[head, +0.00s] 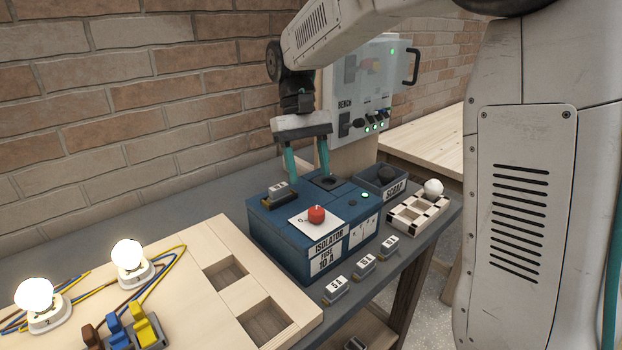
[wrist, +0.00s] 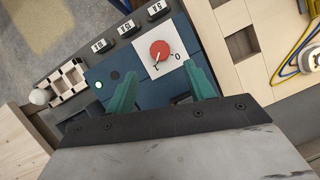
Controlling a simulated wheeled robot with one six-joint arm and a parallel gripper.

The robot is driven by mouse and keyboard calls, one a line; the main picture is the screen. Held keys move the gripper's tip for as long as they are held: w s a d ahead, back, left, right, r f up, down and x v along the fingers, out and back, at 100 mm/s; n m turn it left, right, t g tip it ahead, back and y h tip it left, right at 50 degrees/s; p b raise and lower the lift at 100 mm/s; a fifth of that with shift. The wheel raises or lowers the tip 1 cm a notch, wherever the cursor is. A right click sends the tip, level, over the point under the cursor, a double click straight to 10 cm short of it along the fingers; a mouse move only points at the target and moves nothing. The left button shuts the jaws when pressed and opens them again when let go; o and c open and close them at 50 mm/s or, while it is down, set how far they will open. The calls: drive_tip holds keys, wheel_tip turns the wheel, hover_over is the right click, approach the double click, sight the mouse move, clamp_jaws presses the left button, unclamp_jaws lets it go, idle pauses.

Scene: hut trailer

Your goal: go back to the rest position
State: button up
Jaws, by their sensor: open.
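My gripper (head: 307,172) is open and empty, pointing down just above the back of the blue isolator box (head: 272,232). Its two teal fingers also show in the wrist view (wrist: 161,82), spread apart over the box. A red rotary knob (head: 316,214) sits on a white plate on top of the box, in front of the fingers. In the wrist view the knob (wrist: 160,50) has its pale mark towards the 1. A grey fuse block (head: 278,190) sits on the box's left part. A small lamp (head: 365,195) on the box glows green.
Several labelled fuses (head: 364,265) lie along the bench's front edge. A scrap bin (head: 396,190) and a compartment tray (head: 408,222) with a white bulb (head: 433,188) stand right. A wooden board (head: 203,310) with lit bulbs (head: 129,255) is left. A panel (head: 372,82) stands behind.

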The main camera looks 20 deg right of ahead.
sight(316, 208)
idle(0.4)
drive_tip(key=s+f, duration=0.2)
drive_tip(key=s, duration=0.1)
drive_tip(key=shift+d, duration=0.2)
drive_tip(key=s+d+t, duration=0.2)
drive_tip(key=s+t, duration=0.3)
drive_tip(key=s, duration=1.7)
drive_tip(key=shift+s+d+r+t, duration=0.25)
drive_tip(key=shift+s+d+t, duration=0.05)
drive_tip(key=shift+s+d, duration=0.1)
